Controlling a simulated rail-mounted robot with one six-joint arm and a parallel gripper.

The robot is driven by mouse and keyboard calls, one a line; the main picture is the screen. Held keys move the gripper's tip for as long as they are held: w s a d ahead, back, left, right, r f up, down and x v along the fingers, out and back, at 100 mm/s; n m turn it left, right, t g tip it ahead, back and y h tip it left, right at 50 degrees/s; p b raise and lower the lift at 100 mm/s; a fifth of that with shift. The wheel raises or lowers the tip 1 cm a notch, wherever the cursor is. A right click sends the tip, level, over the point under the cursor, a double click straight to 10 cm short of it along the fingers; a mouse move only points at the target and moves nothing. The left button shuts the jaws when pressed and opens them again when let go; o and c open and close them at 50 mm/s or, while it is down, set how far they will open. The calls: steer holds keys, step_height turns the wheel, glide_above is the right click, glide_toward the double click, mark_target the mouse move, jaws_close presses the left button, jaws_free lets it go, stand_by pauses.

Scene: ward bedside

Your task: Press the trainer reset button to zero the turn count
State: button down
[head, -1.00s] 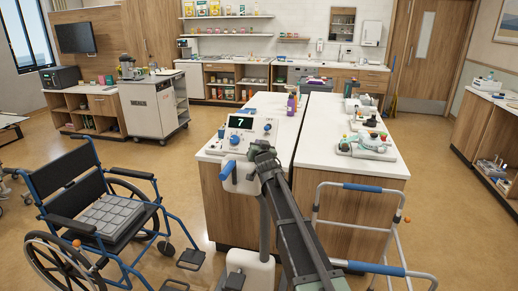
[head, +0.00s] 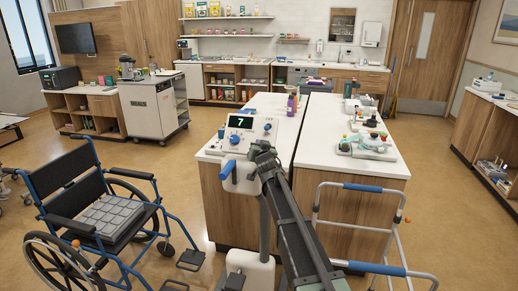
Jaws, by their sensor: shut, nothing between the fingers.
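The trainer is a white console (head: 256,125) on the near end of the left counter. Its dark display (head: 240,122) shows a green 7. Blue knobs sit on its face, one below the display (head: 233,139) and one to the right (head: 267,127). The dark end of my arm, with my gripper (head: 261,147), is in front of the console's lower right part. The gripper is shut and holds nothing. Its fingertips are hard to make out, and I cannot tell whether they touch the console. I cannot pick out the reset button; my arm may cover it.
A second white counter (head: 330,115) stands to the right with several devices on it. A walker (head: 362,188) with blue grips stands at the near right. A wheelchair (head: 105,200) is at the left. A purple bottle (head: 292,104) stands behind the console.

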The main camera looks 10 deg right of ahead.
steer(key=shift+w+d+f, duration=0.1)
steer(key=shift+w+f, duration=0.05)
stand_by(0.6)
steer(key=shift+s+a+r+p, duration=0.3)
steer(key=shift+s+r+p, duration=0.05)
steer(key=shift+s+r, duration=0.2)
steer(key=s+r+p, duration=0.1)
steer(key=s+a+r+p, duration=0.1)
steer(key=s+p, duration=0.1)
steer(key=shift+s+a+r, duration=0.3)
steer(key=shift+a+r, duration=0.05)
steer(key=shift+r, duration=0.05)
stand_by(0.5)
